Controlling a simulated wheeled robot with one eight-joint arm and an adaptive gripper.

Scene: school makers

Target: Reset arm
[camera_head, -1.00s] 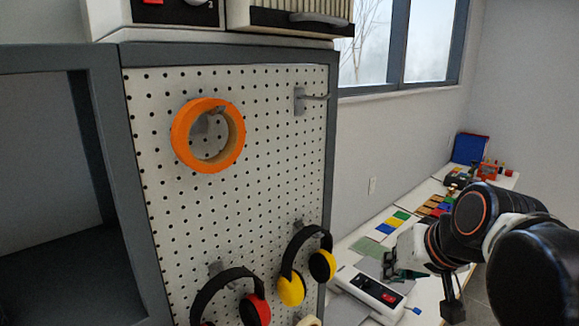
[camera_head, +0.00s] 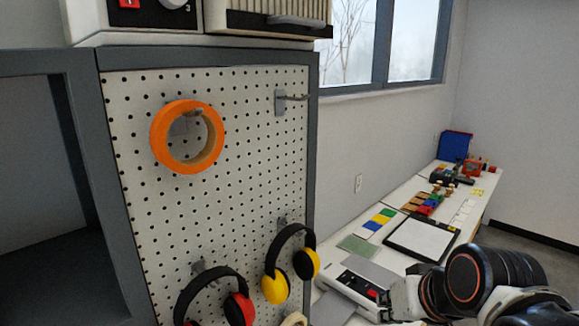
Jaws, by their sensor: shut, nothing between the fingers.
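My arm comes in from the lower right corner, with dark rounded links and orange rings. My gripper (camera_head: 390,310) is at its left end, low in the picture, in front of the white machine on the bench. Its fingers are small, dark and partly lost against the machine and the lower edge. It is shut and holds nothing.
A pegboard (camera_head: 215,225) holds an orange tape roll (camera_head: 164,150), a bare hook (camera_head: 281,102), yellow earmuffs (camera_head: 275,287) and red earmuffs (camera_head: 240,309). The bench carries a white machine (camera_head: 345,288), a black-framed panel (camera_head: 420,238), coloured pieces and a blue bin (camera_head: 455,146). Floor shows at right.

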